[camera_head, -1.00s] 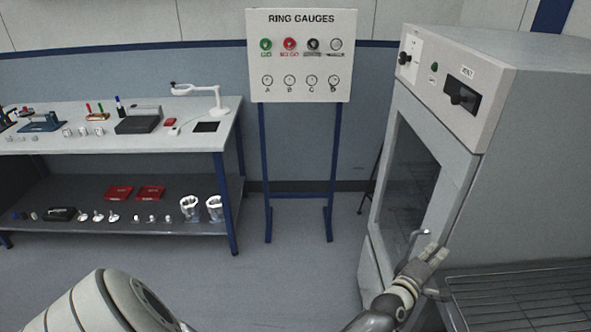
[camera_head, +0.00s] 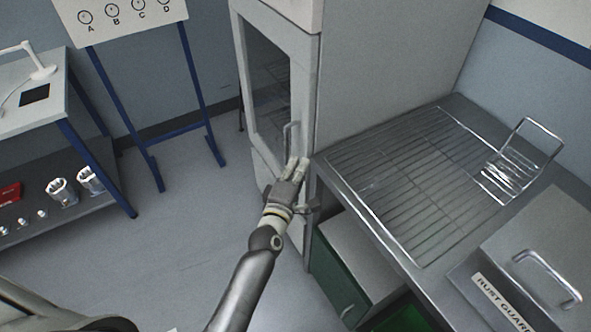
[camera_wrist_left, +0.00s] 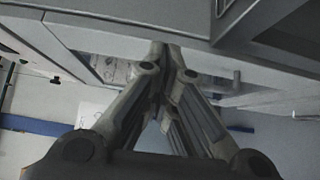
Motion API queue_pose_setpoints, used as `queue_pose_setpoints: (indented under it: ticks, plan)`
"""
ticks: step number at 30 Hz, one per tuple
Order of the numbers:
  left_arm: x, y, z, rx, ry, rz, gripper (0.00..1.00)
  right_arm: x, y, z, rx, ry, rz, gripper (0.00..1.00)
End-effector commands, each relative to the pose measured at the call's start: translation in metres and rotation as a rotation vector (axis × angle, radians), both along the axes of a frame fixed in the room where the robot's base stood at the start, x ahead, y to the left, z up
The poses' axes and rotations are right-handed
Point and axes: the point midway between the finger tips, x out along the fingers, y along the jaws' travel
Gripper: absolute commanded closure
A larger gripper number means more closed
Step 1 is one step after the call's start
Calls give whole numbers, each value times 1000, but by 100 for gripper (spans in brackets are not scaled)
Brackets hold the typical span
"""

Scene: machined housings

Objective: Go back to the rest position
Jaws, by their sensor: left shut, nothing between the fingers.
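The cabinet door (camera_head: 270,85) has a dark window and looks shut or nearly so. My right gripper is not in view.
Right of the cabinet is a metal bench with a wire rack (camera_head: 400,190), a wire basket (camera_head: 515,165) and a lidded box labelled "RUST GUARD" (camera_head: 520,265). A green-sided unit (camera_head: 345,265) stands below. A gauge stand (camera_head: 120,18) and workbench (camera_head: 35,97) are left; floor between is clear.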

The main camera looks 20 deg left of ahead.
Motion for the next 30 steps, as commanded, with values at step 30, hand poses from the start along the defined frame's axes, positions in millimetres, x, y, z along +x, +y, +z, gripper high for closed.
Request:
queue_pose_setpoints:
  ticks: [30]
  plan:
    - [-191, -5, -350, 845, 619, -465, 100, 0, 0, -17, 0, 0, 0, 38]
